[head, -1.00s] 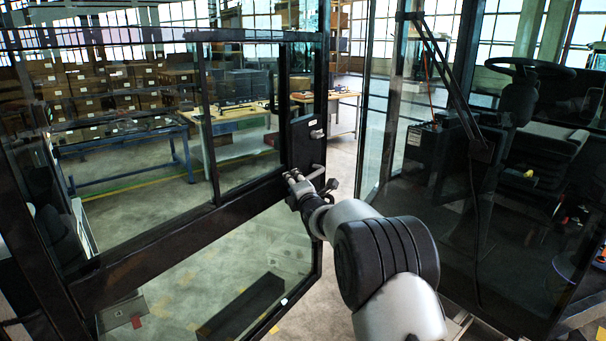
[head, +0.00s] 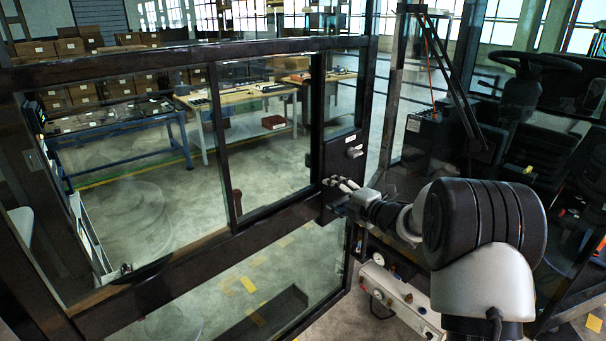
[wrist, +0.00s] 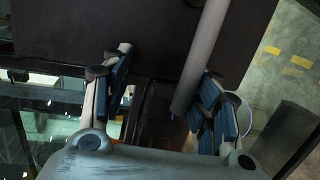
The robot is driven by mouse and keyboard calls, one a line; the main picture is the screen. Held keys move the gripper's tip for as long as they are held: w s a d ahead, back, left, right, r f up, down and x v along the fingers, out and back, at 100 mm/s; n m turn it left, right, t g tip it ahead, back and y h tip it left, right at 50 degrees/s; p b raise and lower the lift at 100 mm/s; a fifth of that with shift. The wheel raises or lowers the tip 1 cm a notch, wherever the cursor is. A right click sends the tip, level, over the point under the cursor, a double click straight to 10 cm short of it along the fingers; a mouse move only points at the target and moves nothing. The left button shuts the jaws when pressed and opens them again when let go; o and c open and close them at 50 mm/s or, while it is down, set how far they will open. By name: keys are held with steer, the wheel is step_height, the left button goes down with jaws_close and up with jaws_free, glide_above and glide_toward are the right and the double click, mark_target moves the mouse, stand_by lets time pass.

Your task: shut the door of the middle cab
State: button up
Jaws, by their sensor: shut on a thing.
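The cab door (head: 200,255) is a black frame with large glass panes. It fills the left and middle of the head view and stands open, its latch side toward the cab. A dark latch panel (head: 343,150) sits on its right edge. My gripper (head: 345,187) is at this panel. In the wrist view, a grey bar handle (wrist: 203,60) runs between my gripper's fingers (wrist: 165,90), close to the right finger, against a dark panel.
The cab interior with steering wheel (head: 535,62) and seat (head: 525,150) is at the right. A black strut (head: 455,75) crosses near the doorway. A white unit with gauges (head: 400,297) is low beside my arm. Workbenches (head: 250,95) stand beyond the glass.

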steer(key=a+r+p+x, duration=0.1)
steer(key=x, duration=1.5)
steer(key=shift+w+a, duration=0.15)
steer(key=shift+w, duration=0.1)
steer(key=shift+s, duration=0.1)
steer(key=shift+c, duration=0.4)
steer(key=c, duration=0.7)
jaws_close()
steer(key=shift+r, duration=0.15)
